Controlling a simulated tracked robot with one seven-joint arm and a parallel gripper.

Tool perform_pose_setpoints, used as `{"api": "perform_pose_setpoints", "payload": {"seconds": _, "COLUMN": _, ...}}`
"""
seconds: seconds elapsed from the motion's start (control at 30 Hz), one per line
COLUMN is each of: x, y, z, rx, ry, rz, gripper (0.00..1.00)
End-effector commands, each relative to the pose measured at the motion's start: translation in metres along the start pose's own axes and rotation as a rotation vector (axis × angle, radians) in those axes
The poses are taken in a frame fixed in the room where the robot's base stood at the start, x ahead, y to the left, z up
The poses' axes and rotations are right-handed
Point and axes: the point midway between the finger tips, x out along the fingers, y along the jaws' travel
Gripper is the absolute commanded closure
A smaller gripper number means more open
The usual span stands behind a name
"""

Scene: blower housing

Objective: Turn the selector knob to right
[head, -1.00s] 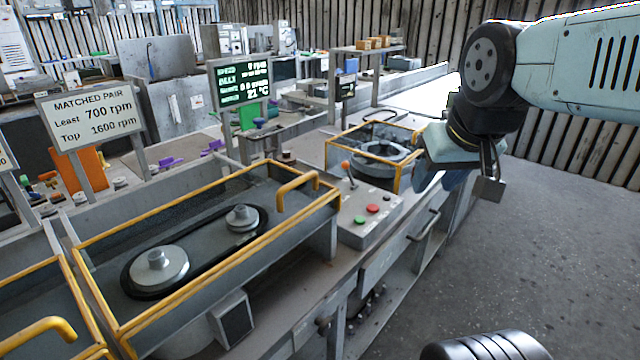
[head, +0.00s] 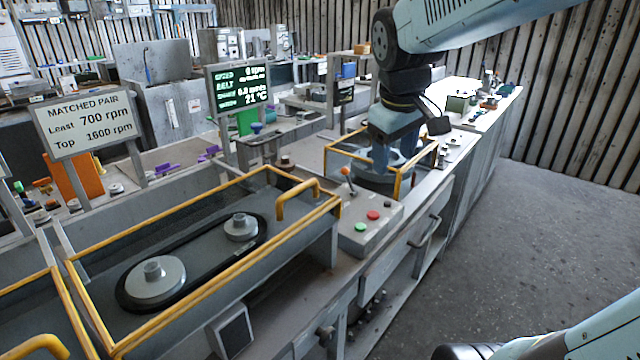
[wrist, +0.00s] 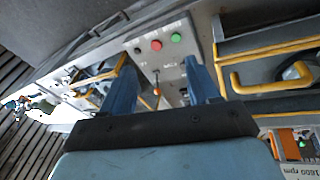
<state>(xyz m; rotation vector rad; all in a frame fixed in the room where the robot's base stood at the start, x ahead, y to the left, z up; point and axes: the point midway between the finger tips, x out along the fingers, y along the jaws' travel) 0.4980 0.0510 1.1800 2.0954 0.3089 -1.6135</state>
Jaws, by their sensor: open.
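A grey control box (head: 365,220) stands on the bench with a red button (head: 373,215), a green button (head: 361,227) and an orange-tipped lever (head: 346,172). In the wrist view the box carries the red button (wrist: 156,45), the green button (wrist: 177,38), a small dark knob (wrist: 137,50) and the orange lever (wrist: 156,90). I cannot tell for certain which part is the selector knob or where it points. My gripper (head: 390,160) is open and empty, fingers down, beyond the box. In the wrist view its blue fingers (wrist: 161,68) are spread, with the lever showing between them.
A yellow-framed guard (head: 398,185) surrounds a round part just behind the box, close to my gripper. A larger yellow-railed belt guard (head: 220,275) with a handle (head: 297,193) stands to the left. A display screen (head: 240,88) stands behind.

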Motion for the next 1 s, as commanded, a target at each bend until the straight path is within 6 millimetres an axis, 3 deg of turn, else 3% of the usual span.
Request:
{"api": "perform_pose_setpoints", "payload": {"seconds": 0.3, "x": 0.042, "y": -0.005, "z": -0.081, "rx": -0.366, "ry": -0.102, "rz": -0.096, "gripper": 0.40}}
{"api": "perform_pose_setpoints", "payload": {"seconds": 0.6, "x": 0.081, "y": -0.013, "z": -0.142, "rx": -0.669, "ry": -0.114, "rz": -0.232, "gripper": 0.40}}
{"api": "perform_pose_setpoints", "payload": {"seconds": 0.8, "x": 0.093, "y": -0.017, "z": -0.162, "rx": -0.776, "ry": -0.097, "rz": -0.288, "gripper": 0.40}}
{"api": "perform_pose_setpoints", "payload": {"seconds": 1.0, "x": 0.102, "y": -0.019, "z": -0.166, "rx": -0.805, "ry": -0.093, "rz": -0.302, "gripper": 0.40}}
